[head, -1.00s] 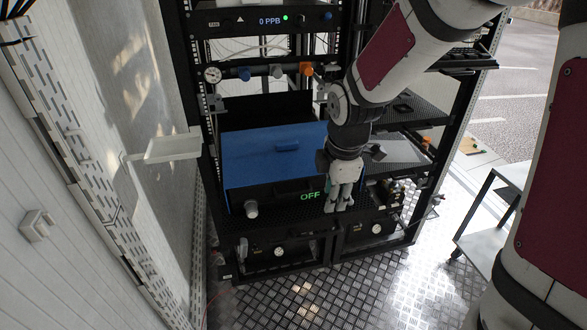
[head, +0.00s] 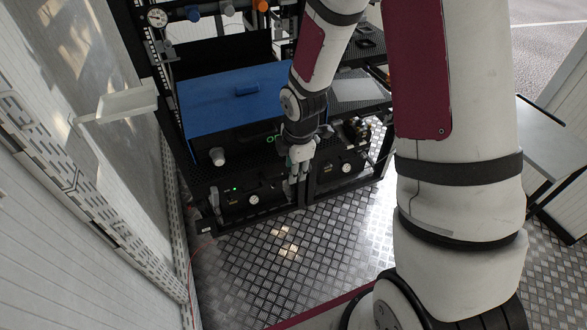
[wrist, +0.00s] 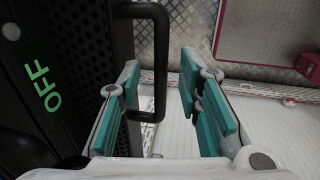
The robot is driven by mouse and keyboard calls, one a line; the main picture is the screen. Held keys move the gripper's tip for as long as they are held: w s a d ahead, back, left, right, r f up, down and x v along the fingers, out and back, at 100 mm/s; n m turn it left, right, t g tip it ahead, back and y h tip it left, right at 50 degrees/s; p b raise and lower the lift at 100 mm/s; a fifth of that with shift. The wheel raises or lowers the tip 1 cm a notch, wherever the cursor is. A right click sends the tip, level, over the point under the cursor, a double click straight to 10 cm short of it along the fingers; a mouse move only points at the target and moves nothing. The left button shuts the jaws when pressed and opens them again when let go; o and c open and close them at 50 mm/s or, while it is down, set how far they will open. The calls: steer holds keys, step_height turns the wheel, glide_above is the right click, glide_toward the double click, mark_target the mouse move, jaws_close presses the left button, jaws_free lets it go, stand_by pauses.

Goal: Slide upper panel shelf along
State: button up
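A blue box-shaped unit (head: 225,100) with a dark front stands on a black perforated shelf in the rack. Green "OFF" letters on that front show large in the wrist view (wrist: 43,86). My gripper (head: 297,172) hangs in front of the rack, just right of those letters and near the lower units. In the wrist view my gripper (wrist: 162,72) is open, with its teal-padded fingers apart. A black U-shaped handle (wrist: 162,45) on a dark perforated panel (wrist: 92,40) reaches between the fingers, with a gap to the right finger. I cannot tell which shelf the handle belongs to.
Lower black units with round gauges (head: 253,199) sit under the blue unit. A small white wall shelf (head: 118,104) is at left, and a white-topped table (head: 550,140) at right. The metal tread floor (head: 290,262) before the rack is clear.

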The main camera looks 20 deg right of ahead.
steer(key=shift+w+f, duration=0.1)
steer(key=shift+f, duration=0.45)
jaws_close()
steer(key=shift+w, duration=0.1)
